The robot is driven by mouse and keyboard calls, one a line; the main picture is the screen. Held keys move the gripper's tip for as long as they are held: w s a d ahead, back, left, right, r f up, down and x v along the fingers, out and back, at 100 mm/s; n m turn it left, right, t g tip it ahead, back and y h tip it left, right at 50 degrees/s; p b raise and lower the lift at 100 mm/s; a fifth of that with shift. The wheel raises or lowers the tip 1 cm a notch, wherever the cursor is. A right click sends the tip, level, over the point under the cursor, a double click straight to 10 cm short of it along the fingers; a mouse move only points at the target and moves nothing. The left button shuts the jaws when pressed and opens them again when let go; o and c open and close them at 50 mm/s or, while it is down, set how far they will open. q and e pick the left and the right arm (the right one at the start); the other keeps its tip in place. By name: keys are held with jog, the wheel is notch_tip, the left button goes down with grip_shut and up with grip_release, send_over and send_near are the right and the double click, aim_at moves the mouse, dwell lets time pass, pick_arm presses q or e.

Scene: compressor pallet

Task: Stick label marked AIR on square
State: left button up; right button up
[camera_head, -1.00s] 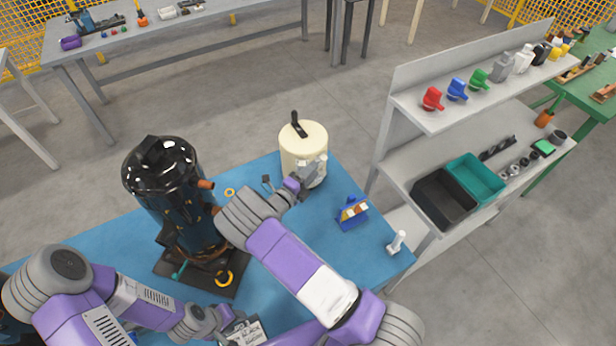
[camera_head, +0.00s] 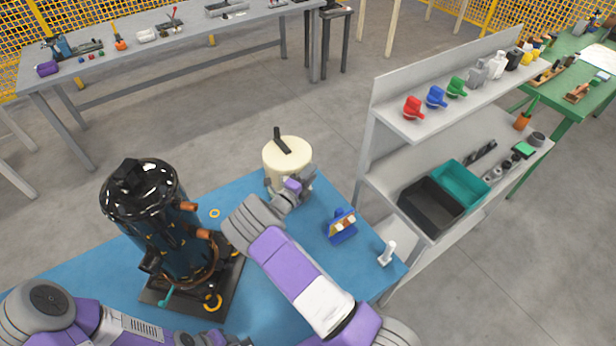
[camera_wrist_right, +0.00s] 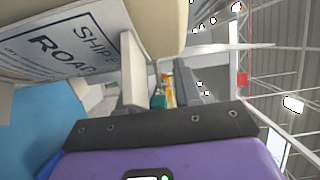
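A cream tank (camera_head: 287,158) with a dark top handle stands on the blue table. My right gripper (camera_head: 296,186) is at its front right side. In the right wrist view, the gripper (camera_wrist_right: 158,72) has its fingers apart, with coloured background showing between them. Beside them is a cream surface with a printed sheet (camera_wrist_right: 65,42) reading partly "SHIP" and "ROAD". A small blue stand (camera_head: 342,228) with orange and white pieces is right of my right arm. No AIR marking or target square can be made out. My left gripper (camera_head: 212,339) is at the bottom edge, mostly cut off.
A black tank (camera_head: 150,215) on a dark base stands left on the table (camera_head: 225,190). A white upright item (camera_head: 387,252) is near the right edge. A grey shelf (camera_head: 385,165) with coloured valves, a black bin (camera_head: 432,208) and a teal bin (camera_head: 462,184) stands right.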

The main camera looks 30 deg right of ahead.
grip_shut()
dwell(1.9)
